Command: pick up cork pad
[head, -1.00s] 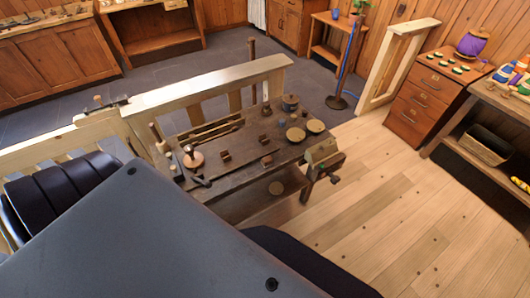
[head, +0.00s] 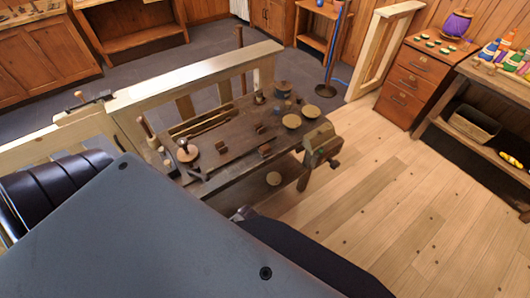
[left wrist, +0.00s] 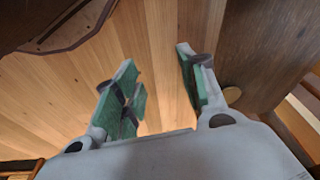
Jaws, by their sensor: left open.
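Round tan pads that look like cork show in the head view. Two of them, one (head: 291,121) and another (head: 311,111), lie on the right part of the workbench top (head: 225,155). A third pad (head: 273,178) lies lower, on the shelf under the bench. I cannot tell which is the task's cork pad. In the left wrist view, a small tan disc (left wrist: 232,94) lies beyond the right finger, against dark wood. My left gripper (left wrist: 155,65) is open and empty, with green finger pads, over plank floor. My right gripper is not in view.
A pale wooden railing (head: 195,78) runs behind the bench. A vise (head: 321,142) is on the bench's right end. A drawer cabinet (head: 425,80) and a side table (head: 480,80) stand at right. The plank floor (head: 390,190) between is clear.

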